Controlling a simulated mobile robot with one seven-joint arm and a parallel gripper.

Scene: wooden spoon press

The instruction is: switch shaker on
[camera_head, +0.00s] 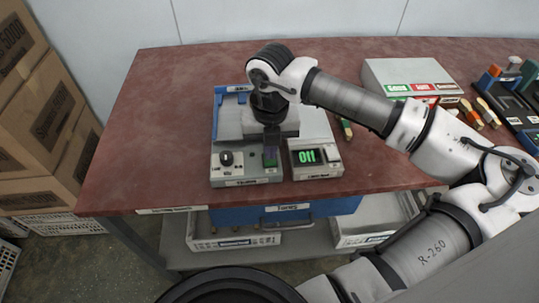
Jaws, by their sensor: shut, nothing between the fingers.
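The shaker (228,165) is a light grey and blue machine near the front edge of the red-brown table, left of centre. My gripper (270,148) is shut and empty, pointing down right over the green switch. I cannot tell whether the fingertips touch it. The gripper and wrist hide part of the shaker's top. Just right of the shaker is a grey unit (316,158) with a green lit display.
A grey box with green and red labels (408,77) stands at the back right, with wooden-handled tools beside it. A dark rack (510,99) is at the far right. The table (160,110) is bare left of the shaker. Cardboard boxes (45,125) are stacked beyond its left edge.

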